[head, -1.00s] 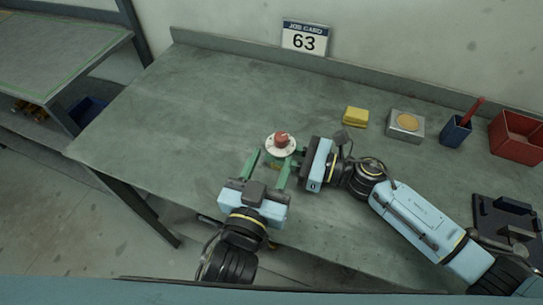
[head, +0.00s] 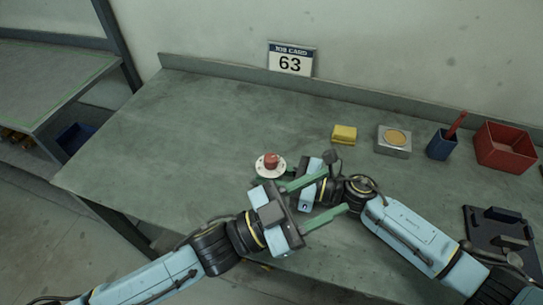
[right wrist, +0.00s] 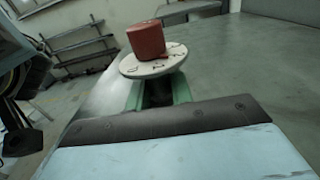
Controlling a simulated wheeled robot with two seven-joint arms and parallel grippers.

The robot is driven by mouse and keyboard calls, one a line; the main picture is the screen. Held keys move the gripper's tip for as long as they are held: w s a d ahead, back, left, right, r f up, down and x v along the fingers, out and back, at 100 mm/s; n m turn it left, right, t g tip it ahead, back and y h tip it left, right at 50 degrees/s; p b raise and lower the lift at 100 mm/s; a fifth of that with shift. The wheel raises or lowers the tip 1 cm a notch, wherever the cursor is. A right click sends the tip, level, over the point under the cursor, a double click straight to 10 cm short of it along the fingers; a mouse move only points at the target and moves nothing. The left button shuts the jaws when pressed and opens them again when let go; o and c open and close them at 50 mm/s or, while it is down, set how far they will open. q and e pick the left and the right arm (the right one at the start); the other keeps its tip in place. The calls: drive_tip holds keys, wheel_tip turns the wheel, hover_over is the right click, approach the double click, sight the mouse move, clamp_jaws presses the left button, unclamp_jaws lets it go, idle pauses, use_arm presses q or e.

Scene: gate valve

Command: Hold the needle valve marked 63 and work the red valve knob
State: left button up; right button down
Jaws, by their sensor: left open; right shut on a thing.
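The valve has a red knob (head: 271,161) on top of a round white dial (head: 264,170). My right gripper (head: 268,179) is shut on the valve's body under the dial; that body is mostly hidden in the head view. In the right wrist view the red knob (right wrist: 146,40) stands above the white dial (right wrist: 153,61), with green fingers (right wrist: 157,93) on both sides of the dark body. My left gripper (head: 335,192) is open and empty, its green fingers pointing right, apart from the knob and over my right gripper's wrist. No number on the valve is readable.
A job card reading 63 (head: 290,60) stands at the bench's back edge. A yellow block (head: 344,135), a grey box with a tan disc (head: 394,140), a blue cup (head: 441,146), a red bin (head: 506,147) and a black fixture (head: 490,232) are to the right. The bench's left is clear.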

use_arm(q)
drive_tip(key=w+a+f+m+g, duration=0.2)
drive_tip(key=a+f+g, duration=0.15)
drive_tip(key=a, duration=0.25)
drive_tip(key=n+y, duration=0.2)
drive_tip(key=y, duration=0.1)
approach(272, 157)
drive_tip(key=shift+n+t, duration=0.3)
drive_tip(key=shift+t, duration=0.05)
drive_tip(key=x, duration=1)
drive_tip(key=shift+s+f, duration=0.2)
drive_tip(key=shift+f, duration=0.05)
drive_tip(key=c, duration=1)
drive_tip(key=shift+s+d+n+t, duration=0.1)
drive_tip(key=shift+s+n+t, duration=0.05)
drive_tip(key=shift+n+t, duration=0.3)
drive_tip(key=shift+s+d+r+n+t+y, duration=0.1)
drive_tip(key=shift+n+t+y, duration=0.5)
drive_tip(key=shift+t, duration=0.45)
drive_tip(key=shift+d+n+t+y, duration=0.1)
drive_tip(key=shift+n+t+y, duration=0.3)
drive_tip(key=shift+n+t, duration=0.45)
drive_tip(key=shift+a+n+t+y, duration=0.1)
drive_tip(key=shift+n+t+y, duration=0.25)
drive_tip(key=shift+t, duration=0.5)
drive_tip(key=shift+y, duration=0.25)
